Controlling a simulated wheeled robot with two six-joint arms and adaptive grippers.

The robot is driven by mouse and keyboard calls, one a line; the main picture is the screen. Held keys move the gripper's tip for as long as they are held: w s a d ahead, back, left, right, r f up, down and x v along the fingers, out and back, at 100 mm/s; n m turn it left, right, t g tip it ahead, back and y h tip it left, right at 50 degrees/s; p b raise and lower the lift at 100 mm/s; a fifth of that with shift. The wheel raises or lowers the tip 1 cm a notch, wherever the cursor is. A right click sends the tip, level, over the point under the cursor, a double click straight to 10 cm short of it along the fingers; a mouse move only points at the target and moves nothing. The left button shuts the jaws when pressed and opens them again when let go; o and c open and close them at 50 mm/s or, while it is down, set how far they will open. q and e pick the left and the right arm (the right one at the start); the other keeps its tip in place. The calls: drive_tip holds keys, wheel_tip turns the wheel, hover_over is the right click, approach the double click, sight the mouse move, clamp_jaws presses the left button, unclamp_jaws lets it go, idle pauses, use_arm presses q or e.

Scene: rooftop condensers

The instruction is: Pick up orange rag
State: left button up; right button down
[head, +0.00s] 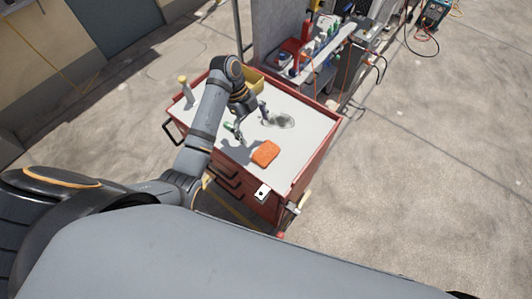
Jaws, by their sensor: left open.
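The orange rag (265,153) lies folded on the pale top of the red tool cart (312,148), near its front right part. My left gripper (251,129) is open and empty over the cart top, a little above and to the left of the rag in the picture. It looks apart from the rag; its exact height above the top is hard to tell. My right gripper does not show.
A grey dish-like thing (281,121) lies on the cart behind the rag. A shelf with bottles (326,45) stands behind. Open concrete (425,160) lies to the right.

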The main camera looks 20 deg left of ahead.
sight(266, 153)
use_arm(q)
drive_tip(key=b+x, duration=0.3)
drive_tip(key=x, duration=0.1)
drive_tip(key=shift+s+f+b, duration=0.1)
drive_tip(key=shift+f+b, duration=0.3)
drive_tip(key=shift+d+f, duration=0.2)
drive_tip(key=shift+f, duration=0.1)
drive_tip(key=shift+d+f, duration=0.1)
drive_tip(key=shift+d, duration=0.05)
drive_tip(key=x, duration=0.2)
drive_tip(key=p+x, duration=0.1)
drive_tip(key=x, duration=0.1)
drive_tip(key=shift+s+p, duration=0.2)
drive_tip(key=shift+p, duration=0.1)
drive_tip(key=shift+f, duration=0.35)
drive_tip(key=c, duration=0.7)
